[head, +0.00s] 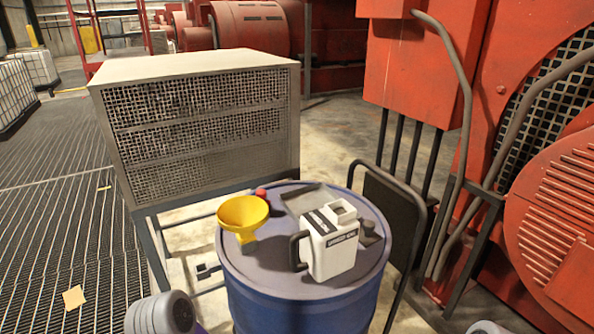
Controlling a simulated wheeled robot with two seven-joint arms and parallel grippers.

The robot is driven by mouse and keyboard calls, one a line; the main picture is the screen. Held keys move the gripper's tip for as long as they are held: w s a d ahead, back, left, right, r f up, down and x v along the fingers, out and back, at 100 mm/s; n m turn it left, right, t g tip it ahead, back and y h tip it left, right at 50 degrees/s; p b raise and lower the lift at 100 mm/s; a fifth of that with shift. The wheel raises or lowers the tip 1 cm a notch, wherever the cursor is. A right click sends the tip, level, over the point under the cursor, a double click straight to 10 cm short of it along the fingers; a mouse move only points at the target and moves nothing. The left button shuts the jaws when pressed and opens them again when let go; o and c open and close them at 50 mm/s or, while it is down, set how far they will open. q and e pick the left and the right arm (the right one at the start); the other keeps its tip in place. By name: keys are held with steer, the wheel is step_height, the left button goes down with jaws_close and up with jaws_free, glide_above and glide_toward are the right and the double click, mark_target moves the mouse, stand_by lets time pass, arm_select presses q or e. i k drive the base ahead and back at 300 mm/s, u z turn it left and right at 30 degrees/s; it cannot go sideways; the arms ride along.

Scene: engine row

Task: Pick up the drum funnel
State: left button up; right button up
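The yellow drum funnel (243,214) stands on top of the blue drum (303,305), near the left side of its lid. Its wide mouth faces up and its short spout points down to the lid. A white jug (332,240) with a black handle and a dark label stands on the lid to the right of the funnel, with a gap between them. Neither of my grippers is in view. Only grey rounded parts of my arms show at the bottom edge.
A small red object (261,193) and a dark flat piece (306,199) lie on the lid behind the funnel. A mesh-fronted metal cabinet (200,120) stands behind the drum. Red machinery (415,70) with pipes stands close on the right. Grated floor (60,220) is open at left.

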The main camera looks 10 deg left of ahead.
mark_target(241, 215)
steer(key=k, duration=0.5)
steer(key=u, duration=2.05)
steer(key=i, duration=1.65)
steer(key=z, duration=1)
